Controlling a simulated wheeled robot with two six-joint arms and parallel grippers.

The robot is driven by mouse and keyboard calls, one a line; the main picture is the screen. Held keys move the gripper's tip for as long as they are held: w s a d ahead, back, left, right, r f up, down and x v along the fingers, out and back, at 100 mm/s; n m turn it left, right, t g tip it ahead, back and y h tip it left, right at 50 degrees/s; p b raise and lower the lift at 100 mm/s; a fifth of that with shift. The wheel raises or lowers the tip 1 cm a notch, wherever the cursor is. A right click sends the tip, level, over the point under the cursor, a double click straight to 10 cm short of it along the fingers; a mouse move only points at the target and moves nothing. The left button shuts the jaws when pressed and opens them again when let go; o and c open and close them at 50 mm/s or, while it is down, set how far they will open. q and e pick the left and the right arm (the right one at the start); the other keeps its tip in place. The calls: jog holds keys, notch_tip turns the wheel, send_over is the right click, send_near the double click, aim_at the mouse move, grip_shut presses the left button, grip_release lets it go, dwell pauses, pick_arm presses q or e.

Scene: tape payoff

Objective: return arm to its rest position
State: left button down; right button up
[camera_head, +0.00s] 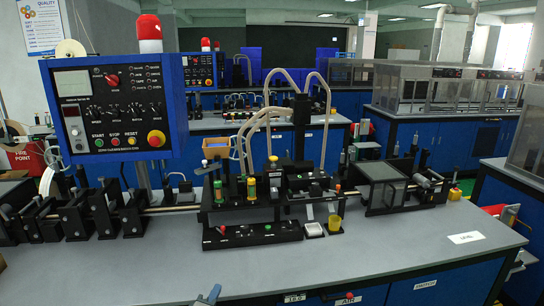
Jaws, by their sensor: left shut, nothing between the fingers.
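My left gripper (208,295) shows only as a small part at the bottom edge, left of centre, in front of the grey workbench (400,252). It is shut and empty, and the rest of its arm is out of the picture. It is apart from the machine on the bench. My right gripper is not in view.
A black tape machine (252,236) with pale hoses stands along the bench. A blue control panel (115,105) with a red beacon rises at the left. A clear-sided box (382,184) and a white label (466,238) are at the right. The front bench strip is mostly clear.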

pick_arm(q)
jog(key=s+a+f+m+g, duration=0.2)
jog(key=s+f+m+g, duration=0.25)
jog(key=s, duration=0.45)
jog(key=s+a+f+m+g, duration=0.1)
jog(key=s+f+m+g, duration=0.3)
jog(key=s, duration=0.5)
jog(key=s+a+r+m+g+y, duration=0.1)
jog(key=s+a+m+g+y, duration=0.2)
jog(key=s, duration=0.7)
jog(key=s+a+m+g+y, duration=0.1)
jog(key=s+a+m+g, duration=0.3)
jog(key=s, duration=0.6)
jog(key=a+f+n, duration=0.1)
jog(key=a+f, duration=0.1)
jog(key=f, duration=1.2)
jog(key=a+f, duration=0.2)
jog(key=f, duration=1.3)
jog(key=s+a+f, duration=0.1)
jog(key=s+f, duration=1.8)
jog(key=f, duration=0.1)
jog(key=shift+a, duration=0.2)
jog(key=shift+s+n+g, duration=0.1)
jog(key=shift+n+g, duration=0.15)
